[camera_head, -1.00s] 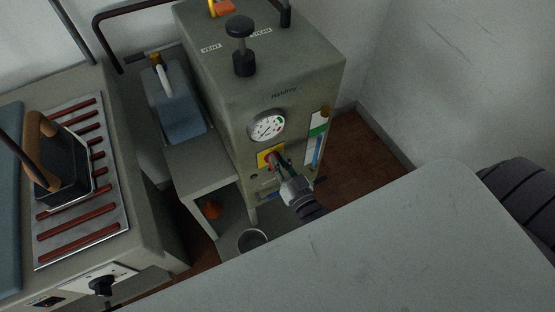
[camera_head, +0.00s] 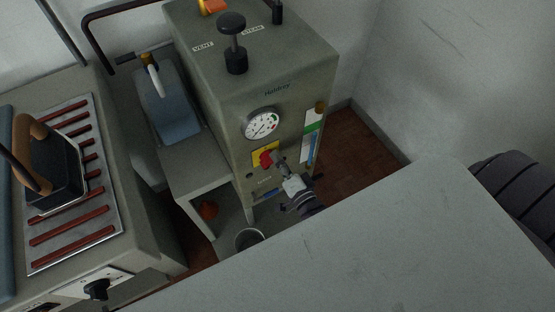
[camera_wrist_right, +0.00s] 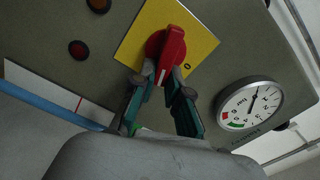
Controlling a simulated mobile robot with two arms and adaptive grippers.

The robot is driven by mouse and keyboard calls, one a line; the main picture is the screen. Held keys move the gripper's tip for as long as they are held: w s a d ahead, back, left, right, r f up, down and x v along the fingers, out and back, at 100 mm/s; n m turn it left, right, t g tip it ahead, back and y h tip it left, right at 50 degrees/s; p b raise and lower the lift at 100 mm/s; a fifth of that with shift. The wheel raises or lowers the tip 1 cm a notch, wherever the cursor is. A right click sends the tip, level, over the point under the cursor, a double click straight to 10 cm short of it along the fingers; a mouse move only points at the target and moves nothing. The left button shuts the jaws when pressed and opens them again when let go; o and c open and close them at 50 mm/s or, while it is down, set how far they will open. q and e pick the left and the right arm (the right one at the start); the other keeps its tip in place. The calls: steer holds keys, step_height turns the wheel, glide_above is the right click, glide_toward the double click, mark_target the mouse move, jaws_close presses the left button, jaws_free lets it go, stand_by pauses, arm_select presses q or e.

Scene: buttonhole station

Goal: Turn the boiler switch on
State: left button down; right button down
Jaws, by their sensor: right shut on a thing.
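The boiler (camera_head: 285,100) is a grey-green cabinet with a round gauge. Its switch is a red knob (camera_head: 266,158) on a yellow plate below the gauge. In the right wrist view the red knob (camera_wrist_right: 167,52) carries a white line at its near end, and a "0" is printed on the yellow plate (camera_wrist_right: 200,42) beside it. My right gripper (camera_head: 275,158) is at the knob. In the wrist view its fingers (camera_wrist_right: 157,82) are on either side of the knob's near end, shut on it. My left gripper is not in view.
A large pale surface (camera_head: 400,250) fills the front. A gauge (camera_wrist_right: 250,104) and two round indicators are near the switch. At left stand an iron (camera_head: 50,180) on a ribbed rest and a black knob (camera_head: 96,289). A metal cup (camera_head: 249,240) is below the boiler.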

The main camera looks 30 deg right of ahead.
steer(key=shift+d+f+m+b, duration=0.1)
steer(key=shift+f+m+b, duration=0.2)
steer(key=shift+m, duration=0.65)
steer(key=shift+f+m+b, duration=0.1)
steer(key=shift+m+b, duration=0.25)
steer(key=shift+m, duration=0.6)
steer(key=c, duration=1.2)
jaws_free()
steer(key=shift+o, duration=0.2)
steer(key=s, duration=1.2)
steer(key=shift+d, duration=0.2)
